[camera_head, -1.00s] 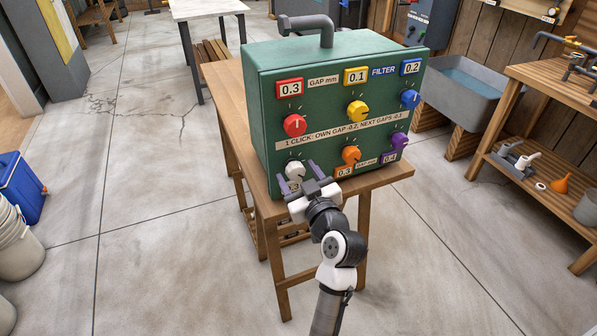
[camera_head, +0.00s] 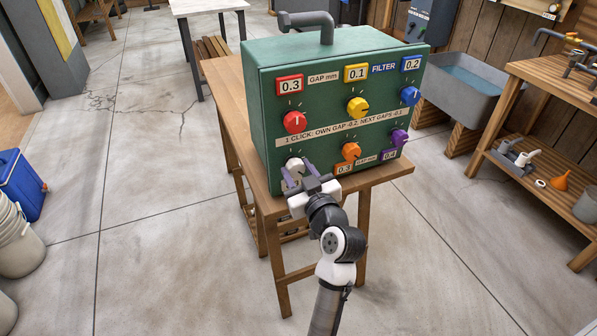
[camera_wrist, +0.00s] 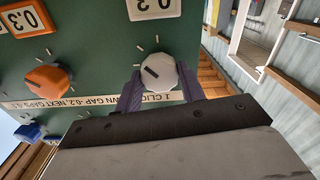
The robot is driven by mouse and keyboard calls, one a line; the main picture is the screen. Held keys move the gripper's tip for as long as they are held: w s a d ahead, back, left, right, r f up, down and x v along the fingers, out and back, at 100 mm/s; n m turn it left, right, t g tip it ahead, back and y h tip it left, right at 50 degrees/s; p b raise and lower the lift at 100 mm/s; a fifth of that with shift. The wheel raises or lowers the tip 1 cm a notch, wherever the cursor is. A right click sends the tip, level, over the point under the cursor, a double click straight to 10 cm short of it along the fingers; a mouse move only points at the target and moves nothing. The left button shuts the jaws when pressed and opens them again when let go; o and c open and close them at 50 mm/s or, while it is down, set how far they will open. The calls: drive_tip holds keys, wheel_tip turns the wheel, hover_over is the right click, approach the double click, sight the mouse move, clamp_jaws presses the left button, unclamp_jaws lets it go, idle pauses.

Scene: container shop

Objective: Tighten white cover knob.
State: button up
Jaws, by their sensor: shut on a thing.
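The white cover knob (camera_head: 294,164) is at the lower left of the green filter box (camera_head: 262,120). In the wrist view the white knob (camera_wrist: 159,71) is faceted, with a dark pointer line, and sits between my two purple fingers. My gripper (camera_head: 299,172) is shut on this knob from the front; in the wrist view my gripper (camera_wrist: 160,85) has one finger on each side of it. In the head view my fingers partly hide the knob and cover its gap label. The white label (camera_wrist: 153,8) is cut off at the wrist view's top edge.
The box stands on a wooden table (camera_head: 377,177). Close by are the orange knob (camera_head: 351,151), red knob (camera_head: 294,122), yellow knob (camera_head: 358,107), blue knob (camera_head: 410,96) and purple knob (camera_head: 399,136).

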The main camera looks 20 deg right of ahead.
drive_tip(key=m+p, duration=0.1)
drive_tip(key=m, duration=0.3)
drive_tip(key=shift+m, duration=0.3)
drive_tip(key=shift+d+m+p, duration=0.1)
drive_tip(key=shift+m+p, duration=0.65)
drive_tip(key=shift+m, duration=1.05)
drive_tip(key=o, duration=1)
drive_tip(key=s+b, duration=0.2)
drive_tip(key=s, duration=0.5)
drive_tip(key=s+b, duration=0.2)
drive_tip(key=s, duration=0.4)
drive_tip(key=shift+s+d, duration=0.2)
drive_tip(key=shift+s, duration=0.2)
